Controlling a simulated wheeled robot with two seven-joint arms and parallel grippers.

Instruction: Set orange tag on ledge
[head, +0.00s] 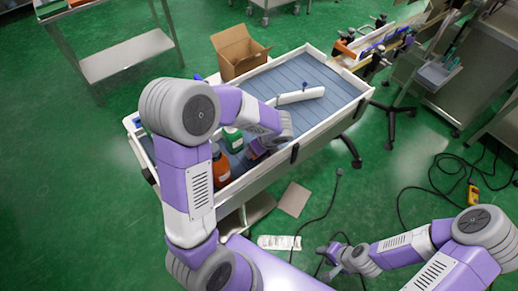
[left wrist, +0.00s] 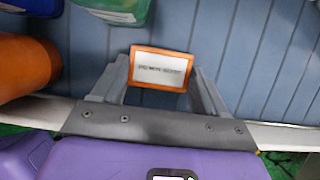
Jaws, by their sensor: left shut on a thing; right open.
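The orange tag (left wrist: 160,67) has an orange frame around a white printed label, too small to read surely. In the left wrist view it sits between the two grey fingers of my left gripper (left wrist: 160,83), which is shut on it. Behind it lies the blue slatted conveyor surface (left wrist: 225,40). In the head view my left gripper (head: 258,150) is over the near side of the conveyor, and my arm hides most of it and the tag. I cannot tell which surface is the ledge. My right gripper (head: 330,258) is open and empty, low over the floor.
An orange bottle (head: 221,168) and a green bottle (head: 233,139) stand left of my left gripper. An open cardboard box (head: 238,50) is at the far side. White rims (head: 325,133) edge the conveyor; its right part is clear.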

